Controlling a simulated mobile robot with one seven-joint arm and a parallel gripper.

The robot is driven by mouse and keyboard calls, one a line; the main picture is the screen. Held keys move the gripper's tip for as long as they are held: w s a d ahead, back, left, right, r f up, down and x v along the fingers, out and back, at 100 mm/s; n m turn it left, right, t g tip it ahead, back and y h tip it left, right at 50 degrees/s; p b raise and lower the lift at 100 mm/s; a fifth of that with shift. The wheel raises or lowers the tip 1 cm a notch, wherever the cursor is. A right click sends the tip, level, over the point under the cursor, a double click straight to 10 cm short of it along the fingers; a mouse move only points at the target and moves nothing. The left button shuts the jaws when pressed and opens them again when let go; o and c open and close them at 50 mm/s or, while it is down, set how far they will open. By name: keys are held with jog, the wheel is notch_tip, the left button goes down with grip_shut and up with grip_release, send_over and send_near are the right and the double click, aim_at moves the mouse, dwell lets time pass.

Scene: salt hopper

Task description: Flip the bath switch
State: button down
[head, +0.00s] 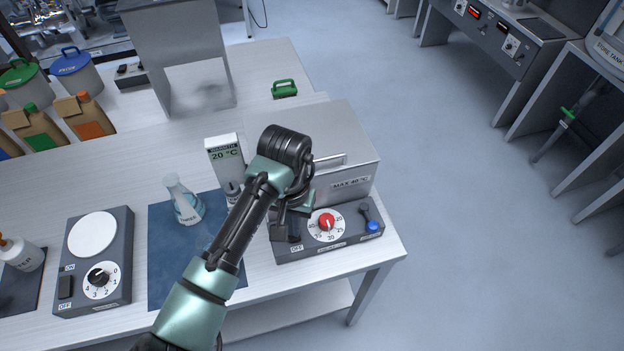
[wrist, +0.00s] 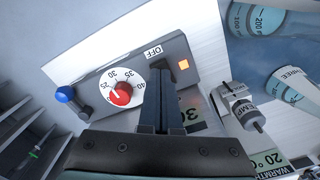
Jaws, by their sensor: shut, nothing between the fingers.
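The bath (head: 345,185) is a grey metal box marked MAX 40 °C, at the right end of the bench. Its front panel (head: 345,246) has an OFF label, a red dial (head: 326,221) and a blue-tipped lever (head: 373,226). The dark bath switch (wrist: 161,70) is beside the OFF label in the wrist view, with a lit orange lamp (wrist: 183,65) next to it. My gripper (head: 287,234) is shut and empty over the panel's left end. In the wrist view its fingers (wrist: 158,95) point at the switch and partly cover it; I cannot tell whether they touch it.
A WARMTH display (head: 225,155) reads 20 °C, left of the bath. A flask (head: 183,203) stands on a blue mat (head: 170,265). Another device (head: 95,262) with its own ON/OFF switch and black dial sits further left. The floor to the right is open.

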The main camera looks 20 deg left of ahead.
jog(key=shift+f+b, duration=0.55)
jog(key=shift+f, duration=0.45)
dwell(0.5)
notch_tip(320, 180, up, 7)
jog(key=p, duration=0.7)
dwell(0.6)
